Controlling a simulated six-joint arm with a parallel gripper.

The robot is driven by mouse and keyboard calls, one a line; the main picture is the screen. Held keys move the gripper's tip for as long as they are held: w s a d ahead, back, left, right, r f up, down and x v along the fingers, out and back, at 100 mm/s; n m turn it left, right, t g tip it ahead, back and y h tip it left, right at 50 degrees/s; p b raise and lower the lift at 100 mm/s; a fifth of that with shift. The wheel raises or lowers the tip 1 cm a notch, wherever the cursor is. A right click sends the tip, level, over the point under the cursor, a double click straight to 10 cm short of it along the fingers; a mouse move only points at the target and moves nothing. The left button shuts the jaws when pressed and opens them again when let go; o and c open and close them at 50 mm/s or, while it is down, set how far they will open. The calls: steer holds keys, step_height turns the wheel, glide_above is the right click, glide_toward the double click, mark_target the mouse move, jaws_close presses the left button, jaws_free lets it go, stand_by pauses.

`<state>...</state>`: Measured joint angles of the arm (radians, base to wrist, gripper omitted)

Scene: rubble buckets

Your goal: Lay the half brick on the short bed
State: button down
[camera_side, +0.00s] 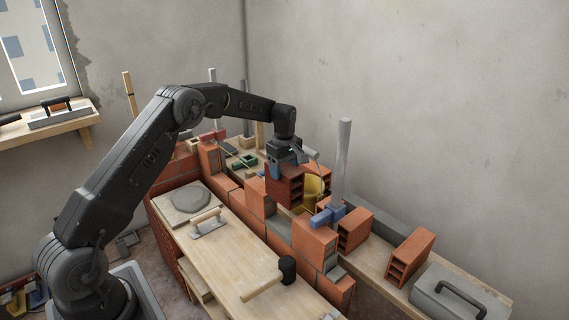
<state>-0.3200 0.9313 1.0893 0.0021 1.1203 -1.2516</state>
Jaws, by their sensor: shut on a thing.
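My gripper (284,160) is shut on a dark red hollow brick (285,184), which looks like the half brick. It hangs just above the brick wall, near its middle. A grey mortar patch (278,232) lies in a gap of the wall's top, below and in front of the held brick. A smaller grey patch (336,272) shows near the wall's front end. I cannot tell for certain which is the short bed. The fingertips are small and partly hidden.
A yellow bucket (314,187) stands close right of the held brick, near a tall grey post (343,160). A trowel (208,223), mallet (287,270) and mortar board (188,203) lie on the bench.

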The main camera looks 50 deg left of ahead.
mark_target(285, 200)
steer(key=shift+f, duration=5.3)
steer(key=shift+f, duration=1)
steer(key=c, duration=0.6)
jaws_free()
steer(key=o, duration=0.5)
steer(key=shift+c, duration=0.2)
steer(key=shift+f, duration=0.1)
step_height(285, 200, up, 14)
steer(key=shift+f, duration=0.25)
steer(key=shift+r, duration=0.25)
